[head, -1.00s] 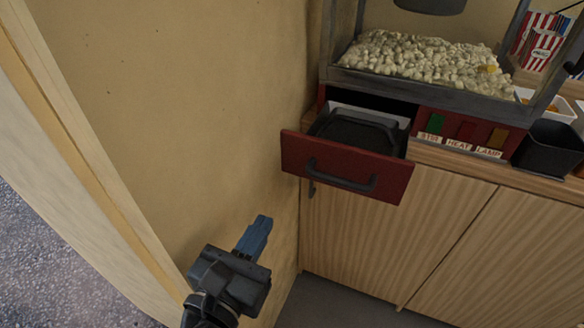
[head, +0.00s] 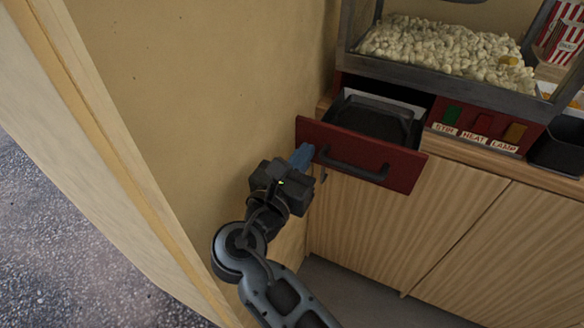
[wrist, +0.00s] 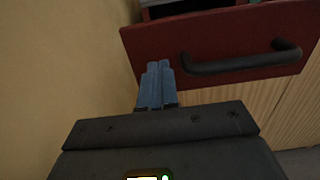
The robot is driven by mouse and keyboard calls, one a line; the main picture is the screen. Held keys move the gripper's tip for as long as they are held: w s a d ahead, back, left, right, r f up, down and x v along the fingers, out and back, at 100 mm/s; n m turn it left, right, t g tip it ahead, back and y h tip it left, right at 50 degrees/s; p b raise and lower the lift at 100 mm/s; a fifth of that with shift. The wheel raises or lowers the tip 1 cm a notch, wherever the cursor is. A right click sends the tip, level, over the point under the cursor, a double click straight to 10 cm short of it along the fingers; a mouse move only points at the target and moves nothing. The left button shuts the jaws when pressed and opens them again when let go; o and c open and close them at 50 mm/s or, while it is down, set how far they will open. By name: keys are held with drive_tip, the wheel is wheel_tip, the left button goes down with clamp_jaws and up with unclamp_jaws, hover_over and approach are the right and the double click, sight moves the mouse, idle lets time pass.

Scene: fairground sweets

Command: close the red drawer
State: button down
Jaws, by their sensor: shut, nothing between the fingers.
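The red drawer (head: 398,169) stands pulled out below the popcorn case, with a dark tray (head: 372,122) inside it. Its dark bar handle (head: 352,165) runs across the front. My gripper (head: 303,156) is shut and empty, with its blue fingers at the left end of the drawer front. In the wrist view, the shut fingers (wrist: 156,84) point at the lower left part of the red front (wrist: 160,45), left of the handle (wrist: 240,63). I cannot tell whether the fingertips touch the front.
A tan wall (head: 200,90) rises close on the left of my arm. Popcorn (head: 445,50) fills the case above. Labelled switches (head: 482,124) sit right of the drawer, and a black bin (head: 560,146) stands further right. Wooden cabinet doors (head: 400,230) are below.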

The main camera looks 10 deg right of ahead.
drive_tip(key=shift+w+d, duration=0.3)
drive_tip(key=shift+w, duration=0.1)
approach(346, 95)
drive_tip(key=w+d+r, duration=0.2)
drive_tip(key=d, duration=0.1)
drive_tip(key=shift+w+r, duration=0.2)
drive_tip(key=shift+w, duration=0.05)
drive_tip(key=shift+w+d+r, duration=0.1)
drive_tip(key=shift+w+d, duration=0.15)
drive_tip(key=shift+w, duration=0.15)
drive_tip(key=shift+d+r, duration=0.1)
drive_tip(key=shift+w+d+r, duration=0.1)
